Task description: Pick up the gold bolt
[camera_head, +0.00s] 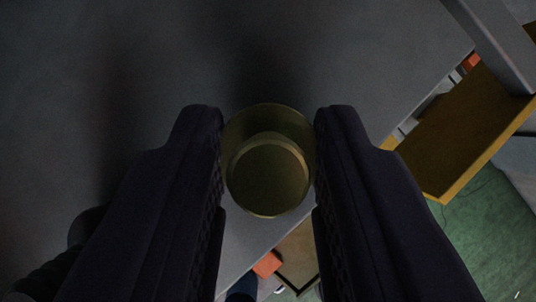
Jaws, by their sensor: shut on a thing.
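The gold bolt (268,180) sits in the middle of the head camera view, seen end-on, with a round end in front of a wider round part. My gripper (268,160) has its two dark fingers on either side of the bolt, touching its left and right sides. It is shut on the bolt.
A dark grey surface (130,60) fills the upper left, and its edge runs diagonally down to the left. Beyond it are a yellow-brown shelf (470,125), a grey beam (495,45), a small orange thing (267,264) and a green floor (490,235).

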